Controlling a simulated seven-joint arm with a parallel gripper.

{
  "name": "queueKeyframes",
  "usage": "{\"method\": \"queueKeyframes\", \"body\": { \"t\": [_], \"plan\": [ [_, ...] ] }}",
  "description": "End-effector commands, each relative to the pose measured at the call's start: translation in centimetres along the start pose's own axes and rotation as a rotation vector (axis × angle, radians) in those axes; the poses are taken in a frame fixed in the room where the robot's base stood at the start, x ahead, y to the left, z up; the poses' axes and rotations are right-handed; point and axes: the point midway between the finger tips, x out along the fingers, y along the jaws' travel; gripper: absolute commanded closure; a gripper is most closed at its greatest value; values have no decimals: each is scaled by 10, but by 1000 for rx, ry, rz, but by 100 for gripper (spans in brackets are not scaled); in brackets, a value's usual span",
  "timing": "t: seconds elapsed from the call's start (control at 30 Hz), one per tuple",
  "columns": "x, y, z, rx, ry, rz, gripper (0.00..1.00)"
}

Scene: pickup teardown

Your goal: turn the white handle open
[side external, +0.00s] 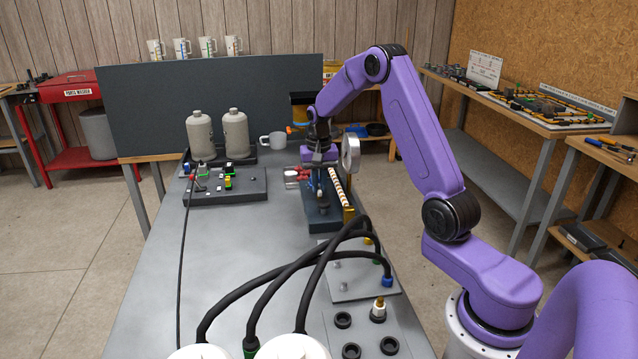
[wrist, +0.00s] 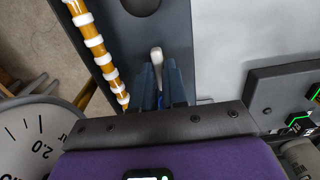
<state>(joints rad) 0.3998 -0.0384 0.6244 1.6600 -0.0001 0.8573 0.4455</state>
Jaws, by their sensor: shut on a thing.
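In the wrist view, the white handle (wrist: 156,54) has a rounded white end that sticks out between the two dark fingers of my gripper (wrist: 159,84). The fingers are shut on it, and they hide its lower part. A little blue shows between the fingers. In the side view my gripper (side external: 320,190) points down over the dark valve block (side external: 322,222), in the middle of the bench.
A striped orange-and-white tube (wrist: 94,42) and a round gauge (wrist: 35,140) are close to my gripper's left in the wrist view. A block with switches (side external: 238,184) stands left of it in the side view. Black hoses (side external: 290,268) arch over the front of the bench.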

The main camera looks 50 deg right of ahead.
Motion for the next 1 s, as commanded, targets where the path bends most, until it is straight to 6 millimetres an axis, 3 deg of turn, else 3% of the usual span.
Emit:
{"method": "queueKeyframes", "body": {
  "t": [0.57,0.6,0.67,1.0],
  "plan": [
    [-1,0,0,-41,0,0,100],
    [-1,0,0,-41,0,0,84],
    [-1,0,0,-41,0,0,64],
    [-2,0,0,-38,1,0,62]
  ]
}}
